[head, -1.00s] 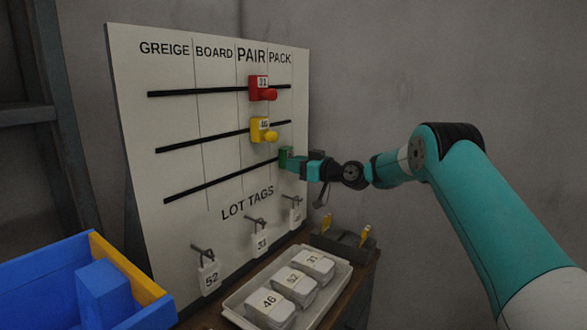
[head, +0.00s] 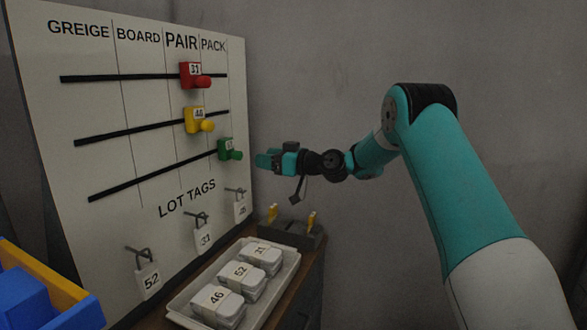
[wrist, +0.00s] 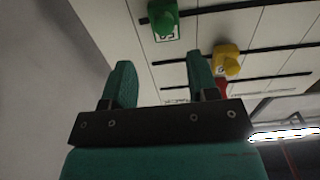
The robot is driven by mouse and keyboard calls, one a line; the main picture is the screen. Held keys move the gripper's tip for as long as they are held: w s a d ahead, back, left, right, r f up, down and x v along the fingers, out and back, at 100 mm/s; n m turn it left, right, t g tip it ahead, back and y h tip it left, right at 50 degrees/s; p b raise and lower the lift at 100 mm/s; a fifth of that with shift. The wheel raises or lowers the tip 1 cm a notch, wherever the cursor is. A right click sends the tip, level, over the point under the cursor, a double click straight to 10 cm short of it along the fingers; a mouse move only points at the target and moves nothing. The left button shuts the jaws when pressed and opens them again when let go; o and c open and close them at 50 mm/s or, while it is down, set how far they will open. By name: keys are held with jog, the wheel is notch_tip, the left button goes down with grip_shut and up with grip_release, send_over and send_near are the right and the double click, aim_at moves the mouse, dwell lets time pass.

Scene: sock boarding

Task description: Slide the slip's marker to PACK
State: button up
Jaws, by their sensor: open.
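The white board (head: 150,110) has columns GREIGE, BOARD, PAIR and PACK, with three black rails. The green marker (head: 229,149) sits in the PACK column, near the right end of the lowest rail. It also shows in the wrist view (wrist: 165,20), its label partly legible. The yellow marker 46 (head: 194,120) on the middle rail and the red marker 31 (head: 190,75) on the top rail are in PAIR. My gripper (head: 259,160) is open and empty, to the right of the green marker and apart from it. Both fingers (wrist: 160,78) show in the wrist view.
Lot tags 52 (head: 148,280) and 31 (head: 203,238) and a third tag (head: 240,208) hang on hooks below the rails. A blue bin (head: 50,285) stands lower left. A dark holder with yellow clips (head: 300,236) is behind the tray.

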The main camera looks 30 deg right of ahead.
jog(key=b+v, duration=0.1)
jog(key=v, duration=0.6)
jog(key=shift+s+d, duration=0.25)
jog(key=shift+d, duration=0.05)
jog(key=s+a+r+n+g+h+p, duration=0.15)
jog(key=s+a+g, duration=0.35)
jog(key=s+a, duration=0.5)
jog(key=s+a+r+g+p, duration=0.15)
jog(key=s+a+g, duration=0.35)
jog(key=a, duration=0.8)
jog(key=s+f+m+g+h+p, duration=0.1)
jog(key=s+f+g+h+p, duration=0.2)
jog(key=s, duration=2.1)
jog(key=shift+a+m+g+h, duration=0.4)
jog(key=shift+g+h, duration=0.4)
jog(key=shift+h, duration=0.15)
